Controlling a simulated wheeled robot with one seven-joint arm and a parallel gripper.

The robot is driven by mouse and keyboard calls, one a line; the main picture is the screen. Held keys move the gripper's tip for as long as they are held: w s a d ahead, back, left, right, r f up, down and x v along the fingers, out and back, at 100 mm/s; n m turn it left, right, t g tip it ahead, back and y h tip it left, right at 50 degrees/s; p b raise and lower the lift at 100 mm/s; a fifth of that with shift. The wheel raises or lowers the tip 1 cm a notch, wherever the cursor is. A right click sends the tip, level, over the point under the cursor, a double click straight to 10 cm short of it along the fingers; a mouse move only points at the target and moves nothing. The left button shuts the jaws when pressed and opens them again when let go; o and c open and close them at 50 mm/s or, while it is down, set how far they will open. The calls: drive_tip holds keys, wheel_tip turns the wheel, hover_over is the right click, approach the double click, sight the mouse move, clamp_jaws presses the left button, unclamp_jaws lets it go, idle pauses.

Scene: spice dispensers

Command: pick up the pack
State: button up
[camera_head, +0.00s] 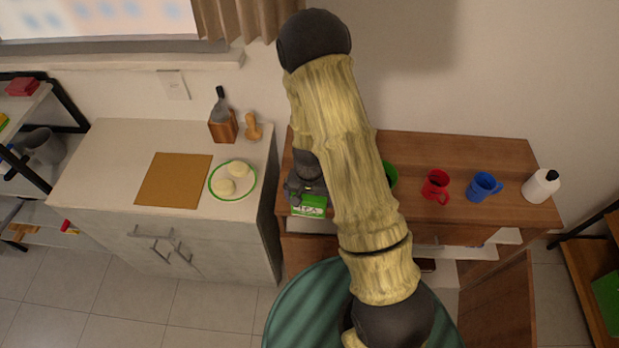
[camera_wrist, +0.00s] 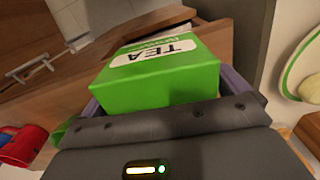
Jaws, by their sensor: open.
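The pack is a green tea box (camera_head: 309,205) with a white label reading TEA. It is at the left front of the brown wooden cabinet top in the head view, just below my gripper (camera_head: 306,190). In the wrist view the pack (camera_wrist: 157,77) fills the middle, between the two open fingers of my gripper (camera_wrist: 160,92), which show at its left and right sides. I cannot tell whether either finger touches it. My arm hides part of the cabinet top behind the pack.
A green item (camera_head: 390,175), a red mug (camera_head: 436,187), a blue mug (camera_head: 484,187) and a white bottle (camera_head: 541,186) stand right of my arm on the cabinet top (camera_head: 460,152). A plate with two pale round items (camera_head: 233,198) is on the white counter (camera_head: 115,150) to the left.

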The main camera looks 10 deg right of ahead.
wheel_tip(320, 180, up, 17)
drive_tip(key=shift+s+f, duration=0.15)
drive_tip(key=shift+f, duration=0.05)
idle(0.3)
drive_tip(key=s+d+r+n+t, duration=0.2)
drive_tip(key=s+r+n, duration=0.2)
drive_tip(key=s, duration=0.5)
wheel_tip(320, 180, up, 3)
drive_tip(key=shift+d+f+n+t, duration=0.15)
drive_tip(key=shift+d+n+t, duration=0.15)
drive_tip(key=shift+n, duration=0.1)
